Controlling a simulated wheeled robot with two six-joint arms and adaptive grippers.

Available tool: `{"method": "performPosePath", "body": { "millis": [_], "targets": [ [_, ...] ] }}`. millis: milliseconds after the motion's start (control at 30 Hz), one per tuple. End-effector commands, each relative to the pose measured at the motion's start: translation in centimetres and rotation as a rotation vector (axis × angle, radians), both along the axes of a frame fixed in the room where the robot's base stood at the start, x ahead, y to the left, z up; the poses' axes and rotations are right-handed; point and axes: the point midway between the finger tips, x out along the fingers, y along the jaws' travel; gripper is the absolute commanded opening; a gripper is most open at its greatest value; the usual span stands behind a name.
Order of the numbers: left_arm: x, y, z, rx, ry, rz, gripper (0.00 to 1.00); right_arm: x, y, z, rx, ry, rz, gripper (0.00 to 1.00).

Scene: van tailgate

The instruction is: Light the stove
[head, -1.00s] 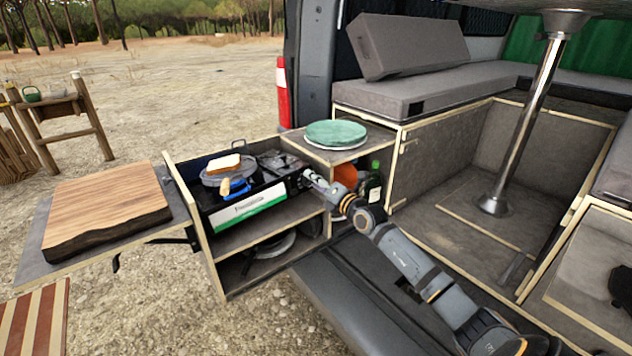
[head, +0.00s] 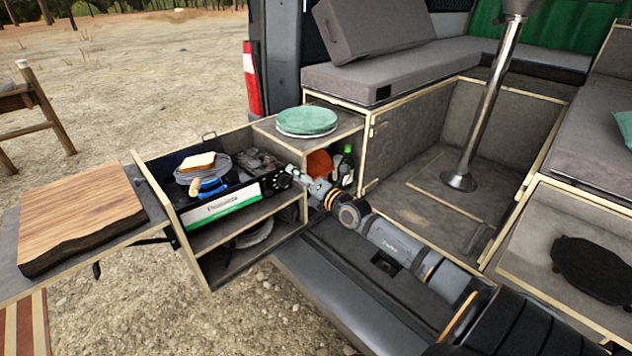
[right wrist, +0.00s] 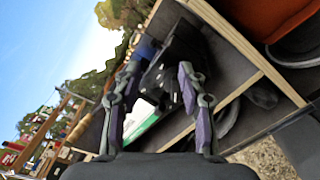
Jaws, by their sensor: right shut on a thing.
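The camping stove (head: 222,205), with a white and green front label, sits in the upper part of the pull-out kitchen box at the tailgate. A pan holding a slice of bread (head: 198,161) is on its left side, with a blue-handled object (head: 210,186) in front. My right gripper (head: 285,180) is at the stove's right end. In the right wrist view its two fingers (right wrist: 158,80) flank a dark part of the stove, seemingly the control knob, and are shut on it. Any flame cannot be made out. My left gripper is out of view.
Green plates (head: 306,121) rest on the box top just behind my right gripper. A bottle (head: 346,160) stands in the compartment below them. A wooden board (head: 80,212) lies on the side shelf at left. The van's lower edge runs under my right arm.

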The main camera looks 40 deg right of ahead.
Motion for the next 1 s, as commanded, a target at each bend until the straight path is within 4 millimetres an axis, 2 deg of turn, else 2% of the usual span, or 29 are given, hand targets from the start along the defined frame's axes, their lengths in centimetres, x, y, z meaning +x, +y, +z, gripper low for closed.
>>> {"method": "performPosePath", "body": {
  "millis": [33,367,800,1000],
  "targets": [
    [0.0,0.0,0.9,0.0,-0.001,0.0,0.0,-0.4,0.0,0.6,-0.003,-0.001,0.002,0.35],
    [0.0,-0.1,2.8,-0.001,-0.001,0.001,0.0,-3.2,-0.2,0.3,-0.002,0.004,0.001,0.35],
    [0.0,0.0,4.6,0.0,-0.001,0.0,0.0,-6.8,-0.5,0.0,-0.003,0.006,0.001,0.35],
    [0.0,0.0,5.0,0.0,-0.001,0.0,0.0,-7.8,-0.6,0.0,0.0,0.005,0.0,0.35]
  ]
}}
